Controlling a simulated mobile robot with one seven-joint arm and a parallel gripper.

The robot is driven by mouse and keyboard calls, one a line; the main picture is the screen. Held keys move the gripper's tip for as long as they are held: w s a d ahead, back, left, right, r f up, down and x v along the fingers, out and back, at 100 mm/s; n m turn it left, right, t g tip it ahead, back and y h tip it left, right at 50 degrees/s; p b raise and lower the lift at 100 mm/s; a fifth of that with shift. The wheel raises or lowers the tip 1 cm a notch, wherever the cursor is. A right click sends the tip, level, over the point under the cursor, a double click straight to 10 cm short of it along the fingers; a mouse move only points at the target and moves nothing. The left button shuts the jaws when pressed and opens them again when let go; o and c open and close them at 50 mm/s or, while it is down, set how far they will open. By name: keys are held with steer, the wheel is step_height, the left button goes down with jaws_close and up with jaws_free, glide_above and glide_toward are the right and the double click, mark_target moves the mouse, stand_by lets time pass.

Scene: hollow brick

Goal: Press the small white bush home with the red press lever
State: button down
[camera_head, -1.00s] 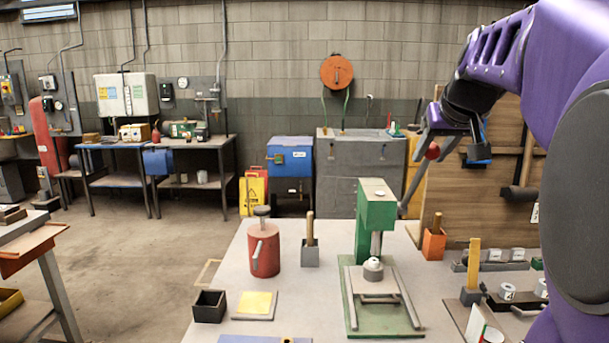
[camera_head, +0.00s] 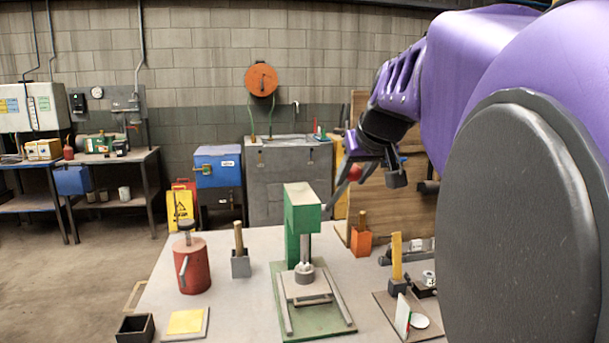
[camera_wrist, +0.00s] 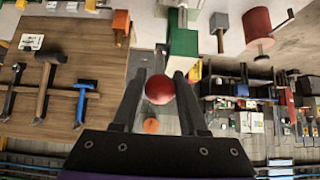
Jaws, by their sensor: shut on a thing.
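The green press (camera_head: 302,208) stands on its green base on the table. Its red-knobbed lever (camera_head: 341,190) slopes up to the right. My gripper (camera_head: 358,168) is at the lever's red ball knob (camera_head: 355,173). In the wrist view the red knob (camera_wrist: 159,90) sits between the two fingers of my gripper (camera_wrist: 160,78), which are shut on it. The small white bush (camera_head: 304,267) is under the press ram (camera_head: 304,248), on top of a grey block. The ram's lower end appears to reach the bush, but I cannot tell how deep the bush sits.
A red canister (camera_head: 192,266), a grey block with a wooden handle (camera_head: 240,262) and a yellow pad (camera_head: 186,321) stand left of the press. An orange block (camera_head: 361,243) and an upright tool board (camera_wrist: 70,75) stand to the right. My arm hides the far right.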

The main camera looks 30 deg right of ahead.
steer(key=shift+s+f, duration=0.25)
steer(key=shift+s, duration=0.35)
